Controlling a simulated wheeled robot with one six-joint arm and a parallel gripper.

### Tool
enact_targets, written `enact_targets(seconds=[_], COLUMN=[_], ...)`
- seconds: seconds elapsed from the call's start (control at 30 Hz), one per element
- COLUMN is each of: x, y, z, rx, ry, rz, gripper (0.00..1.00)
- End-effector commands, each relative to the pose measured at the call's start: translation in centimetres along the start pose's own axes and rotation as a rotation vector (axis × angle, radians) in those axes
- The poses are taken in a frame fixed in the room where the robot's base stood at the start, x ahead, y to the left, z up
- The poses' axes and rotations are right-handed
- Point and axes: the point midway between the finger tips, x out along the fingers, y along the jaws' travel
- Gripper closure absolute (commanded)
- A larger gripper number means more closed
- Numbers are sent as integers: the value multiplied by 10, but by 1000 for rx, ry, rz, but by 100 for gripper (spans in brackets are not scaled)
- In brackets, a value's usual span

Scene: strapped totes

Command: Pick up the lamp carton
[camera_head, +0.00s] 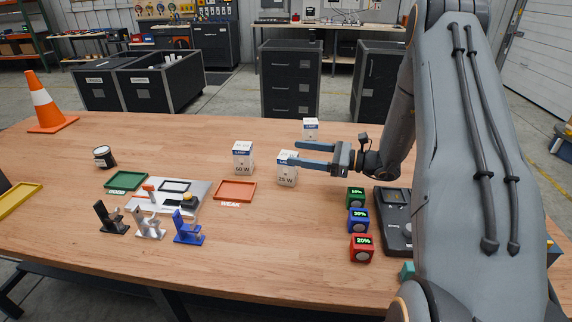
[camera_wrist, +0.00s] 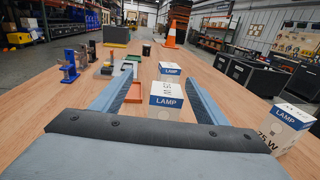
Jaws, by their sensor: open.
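Three white lamp cartons with blue tops stand on the wooden table. The one marked 25 W (camera_head: 288,178) stands upright between the fingertips of my gripper (camera_head: 292,154). In the wrist view this lamp carton (camera_wrist: 166,104) shows between the two open fingers (camera_wrist: 160,90), with gaps visible on both sides. One finger crosses in front of its upper part in the head view. A second carton, marked 60 W (camera_head: 243,158), stands beyond the fingertips. The third carton (camera_head: 310,129) stands farther back; it reads 75 W in the wrist view (camera_wrist: 284,127).
An orange tray (camera_head: 235,191) marked WEAK lies left of the cartons. A green tray (camera_head: 126,180), a dark jar (camera_head: 104,157) and several small stands are farther left. Red, blue and green percent blocks (camera_head: 357,220) stand in front of my gripper, beside a dark device (camera_head: 394,222).

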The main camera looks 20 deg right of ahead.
Motion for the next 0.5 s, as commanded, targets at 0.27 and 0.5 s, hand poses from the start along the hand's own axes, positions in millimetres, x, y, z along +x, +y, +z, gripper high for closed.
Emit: enact_targets(seconds=[0.27, 0.5], x=[0, 2], y=[-5, -9], z=[-14, -26], rx=[3, 4], ry=[-6, -8], rz=[-8, -10], gripper=[33, 33])
